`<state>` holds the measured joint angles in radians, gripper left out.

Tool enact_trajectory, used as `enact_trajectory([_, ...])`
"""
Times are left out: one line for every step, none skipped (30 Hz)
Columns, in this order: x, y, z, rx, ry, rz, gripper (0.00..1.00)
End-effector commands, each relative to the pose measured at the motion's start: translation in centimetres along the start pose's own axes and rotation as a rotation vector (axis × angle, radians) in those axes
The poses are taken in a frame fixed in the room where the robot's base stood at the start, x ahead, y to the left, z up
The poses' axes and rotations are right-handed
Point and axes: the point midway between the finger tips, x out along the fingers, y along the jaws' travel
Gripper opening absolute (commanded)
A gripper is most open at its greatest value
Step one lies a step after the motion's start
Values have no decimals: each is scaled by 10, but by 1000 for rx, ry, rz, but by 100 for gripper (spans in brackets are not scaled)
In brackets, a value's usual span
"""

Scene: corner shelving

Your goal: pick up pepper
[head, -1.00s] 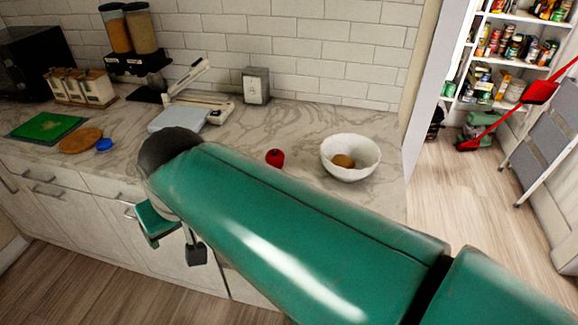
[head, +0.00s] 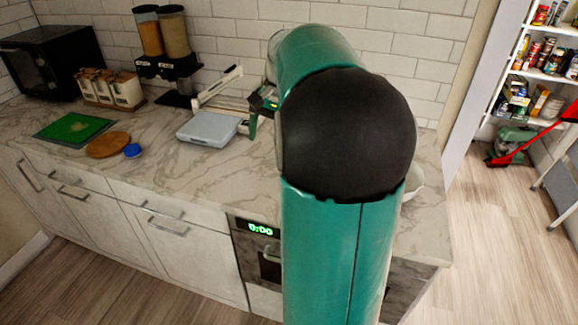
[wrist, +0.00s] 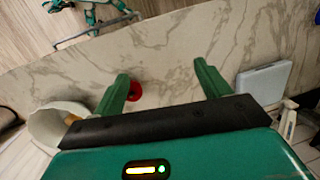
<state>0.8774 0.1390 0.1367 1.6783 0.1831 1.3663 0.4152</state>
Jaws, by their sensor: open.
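The red pepper (wrist: 135,91) shows on the marble counter in the wrist view, partly hidden by my left finger. In the head view my arm hides it. My gripper (wrist: 162,74) is open and empty above the counter, its two green fingers spread. The pepper lies beside and beyond the left finger, not centred between the fingers. I cannot tell the height of the fingers above it. Part of my gripper (head: 257,112) also shows in the head view, left of my arm.
A white bowl (wrist: 40,124) with a brownish thing inside stands left of the gripper in the wrist view. A grey scale (wrist: 264,81) is at the right; it also shows in the head view (head: 207,130). A green board (head: 72,128) and wooden disc (head: 108,145) lie farther left.

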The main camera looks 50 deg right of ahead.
Motion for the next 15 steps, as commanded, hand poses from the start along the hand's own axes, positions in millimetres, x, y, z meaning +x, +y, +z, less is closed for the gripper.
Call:
enact_trajectory([2, 12, -20, 57, -23, -8, 76])
enact_trajectory([3, 18, -30, 88, -37, -13, 76])
enact_trajectory([4, 27, -43, 130, -53, -21, 76])
enact_trajectory([4, 34, -52, 160, -67, -27, 76])
enact_trajectory([5, 41, -62, 191, -80, -33, 76])
enact_trajectory([6, 51, -74, 231, -96, -42, 76])
enact_trajectory([7, 59, -83, 260, -109, -48, 76])
enact_trajectory([8, 67, -91, 290, -121, -55, 76])
enact_trajectory([10, 76, -101, 323, -137, -64, 76])
enact_trajectory([10, 83, -108, 346, -147, -71, 76])
enact_trajectory([11, 89, -114, 369, -156, -77, 76])
enact_trajectory([13, 97, -120, 392, -169, -84, 76])
enact_trajectory([13, 102, -125, 408, -174, -89, 76])
enact_trajectory([14, 106, -128, 421, -180, -92, 76])
enact_trajectory([14, 110, -132, 436, -186, -96, 76])
